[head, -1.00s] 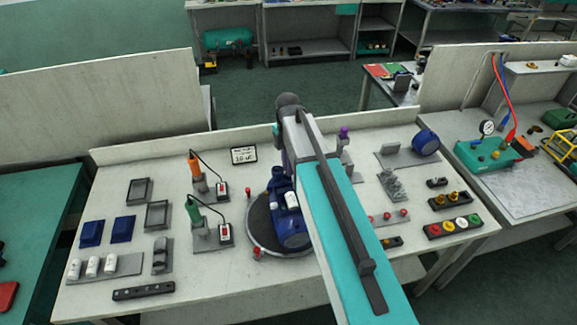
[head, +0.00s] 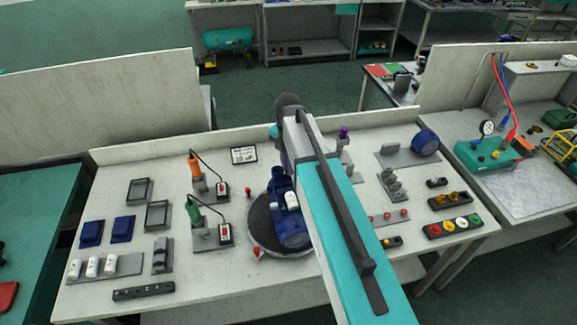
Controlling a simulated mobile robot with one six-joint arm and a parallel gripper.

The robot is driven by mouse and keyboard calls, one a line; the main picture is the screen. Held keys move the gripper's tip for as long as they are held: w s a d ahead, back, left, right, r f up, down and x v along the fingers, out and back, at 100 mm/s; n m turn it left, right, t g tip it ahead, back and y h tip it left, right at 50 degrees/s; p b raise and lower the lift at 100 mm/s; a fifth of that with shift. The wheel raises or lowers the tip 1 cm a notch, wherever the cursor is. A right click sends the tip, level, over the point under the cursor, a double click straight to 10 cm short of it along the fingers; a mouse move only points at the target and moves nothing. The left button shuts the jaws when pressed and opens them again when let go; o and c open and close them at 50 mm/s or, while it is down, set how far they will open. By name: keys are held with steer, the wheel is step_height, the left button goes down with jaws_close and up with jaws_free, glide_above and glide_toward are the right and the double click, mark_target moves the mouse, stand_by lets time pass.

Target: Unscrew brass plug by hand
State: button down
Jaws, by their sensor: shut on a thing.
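The blue pump (head: 291,228) sits on a dark round turntable (head: 262,234) in the middle of the bench, with a white cap on its visible side. My arm crosses over the right part of the pump and turntable. My gripper is hidden behind my own arm, so its jaws and anything between them do not show. No brass plug can be made out on the visible part of the pump. Brass-coloured pieces (head: 452,197) stand in a dark holder at the right of the bench.
Orange (head: 194,166) and green (head: 193,212) corded tools stand left of the turntable. A small display (head: 243,155) stands behind them. Trays, blue bins (head: 122,229) and white bottles (head: 92,266) fill the left.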

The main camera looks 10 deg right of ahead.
steer(key=shift+s+f+n, duration=0.15)
steer(key=shift+s+n, duration=0.1)
steer(key=shift+n, duration=0.55)
steer(key=shift+n, duration=1.5)
steer(key=c, duration=1.8)
jaws_free()
steer(key=shift+a, duration=0.1)
steer(key=shift+m, duration=0.4)
